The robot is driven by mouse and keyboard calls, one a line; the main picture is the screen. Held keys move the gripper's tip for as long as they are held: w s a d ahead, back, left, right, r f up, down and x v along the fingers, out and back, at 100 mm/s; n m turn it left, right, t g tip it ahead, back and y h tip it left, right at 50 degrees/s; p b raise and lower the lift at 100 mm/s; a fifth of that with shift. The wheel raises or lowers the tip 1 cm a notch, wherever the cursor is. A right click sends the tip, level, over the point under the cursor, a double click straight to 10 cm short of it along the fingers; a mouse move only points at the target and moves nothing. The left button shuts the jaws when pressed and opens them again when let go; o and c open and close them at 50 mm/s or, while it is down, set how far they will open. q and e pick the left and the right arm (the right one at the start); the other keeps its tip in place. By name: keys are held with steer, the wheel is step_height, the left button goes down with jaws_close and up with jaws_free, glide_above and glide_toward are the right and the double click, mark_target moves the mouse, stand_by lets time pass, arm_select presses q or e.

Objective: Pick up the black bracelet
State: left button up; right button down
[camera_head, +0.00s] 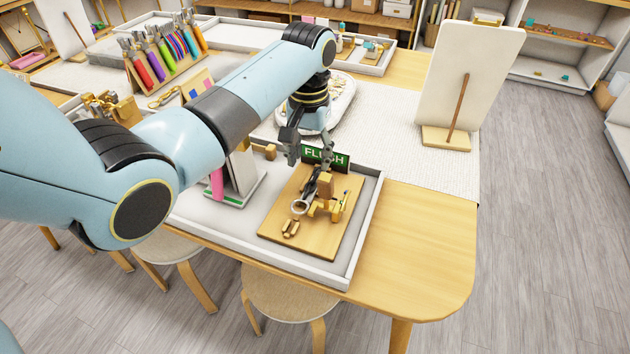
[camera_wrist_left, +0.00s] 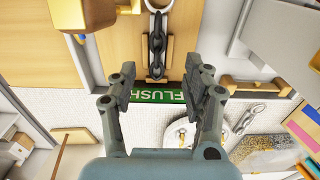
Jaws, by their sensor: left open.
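The black bracelet is a dark chain of thick links (camera_wrist_left: 156,45) lying lengthwise on the wooden board in the left wrist view. My left gripper (camera_head: 311,152) is open and empty, above the back edge of the board by the green FLUSH sign (camera_head: 338,159). In the left wrist view its two fingers (camera_wrist_left: 164,92) stand apart, with the chain's near end showing between and beyond the tips. My right gripper is not in view.
The wooden board (camera_head: 285,245) lies in a pale tray (camera_head: 322,275) and carries gold pieces and a silver ring (camera_head: 299,207). A white upright panel (camera_head: 465,75) stands at right. Bare table (camera_head: 430,245) lies right of the tray. A holder with pink (camera_head: 217,183) stands left.

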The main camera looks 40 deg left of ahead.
mark_target(313, 180)
arm_select(q)
steer(key=shift+f, duration=0.55)
steer(key=shift+w+f, duration=0.1)
steer(key=shift+f, duration=0.2)
steer(key=f, duration=0.5)
steer(key=shift+w, duration=0.3)
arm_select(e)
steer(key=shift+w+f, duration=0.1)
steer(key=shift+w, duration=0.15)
arm_select(q)
steer(key=shift+c, duration=0.4)
jaws_close()
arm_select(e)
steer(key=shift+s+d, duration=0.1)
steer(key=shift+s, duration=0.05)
